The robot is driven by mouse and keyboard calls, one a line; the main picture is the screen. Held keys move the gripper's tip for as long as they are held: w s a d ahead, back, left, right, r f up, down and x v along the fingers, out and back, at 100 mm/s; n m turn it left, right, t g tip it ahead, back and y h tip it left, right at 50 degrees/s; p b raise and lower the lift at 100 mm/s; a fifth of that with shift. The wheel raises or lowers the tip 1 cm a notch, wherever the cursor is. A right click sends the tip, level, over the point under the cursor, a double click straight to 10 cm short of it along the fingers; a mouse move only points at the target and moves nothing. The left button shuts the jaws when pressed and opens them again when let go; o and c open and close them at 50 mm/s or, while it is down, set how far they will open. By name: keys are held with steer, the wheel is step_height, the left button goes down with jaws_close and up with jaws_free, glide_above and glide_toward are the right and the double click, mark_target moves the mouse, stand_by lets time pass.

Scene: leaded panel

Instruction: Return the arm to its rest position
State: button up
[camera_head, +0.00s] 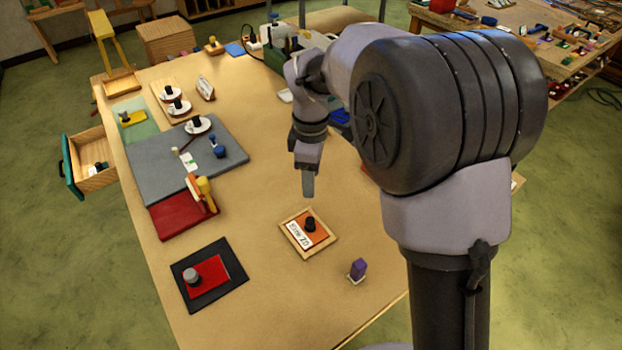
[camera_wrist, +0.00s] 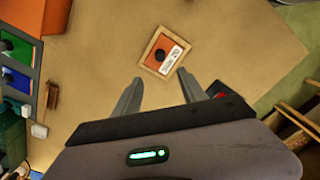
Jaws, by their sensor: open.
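My gripper (camera_head: 308,184) hangs from my arm above the middle of the wooden table (camera_head: 250,270), pointing down. In the wrist view my gripper (camera_wrist: 162,95) shows two grey fingers spread apart with nothing between them. A small wooden-framed tray (camera_head: 292,243) with an orange inside, a white label and a black knob lies on the table, in front of the gripper in the head view. The tray (camera_wrist: 150,57) also shows in the wrist view, beyond the fingertips and apart from them.
A purple block (camera_head: 358,268) stands near the table's front edge. A black mat (camera_head: 178,277) with a red piece lies at front left. A grey mat (camera_head: 140,172) and a red mat (camera_head: 172,222) lie at left. A drawer (camera_head: 95,180) stands open on the left side.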

steer(key=s+d+r+m+t+y+b, duration=0.1)
steer(key=s+d+r+m+t+b, duration=0.2)
steer(key=s+m, duration=0.45)
steer(key=s+d+r+m+t+y+b, duration=0.1)
steer(key=s+d+r+m+b, duration=0.2)
steer(key=s+d+m+b, duration=0.45)
steer(key=s+a+f+m+t+p, duration=0.1)
steer(key=s+f+m, duration=0.2)
steer(key=s+m, duration=0.2)
steer(key=s, duration=0.3)
steer(key=shift+s+a+f+t, duration=0.2)
steer(key=shift+s+a+t, duration=0.1)
steer(key=shift+s+t, duration=0.1)
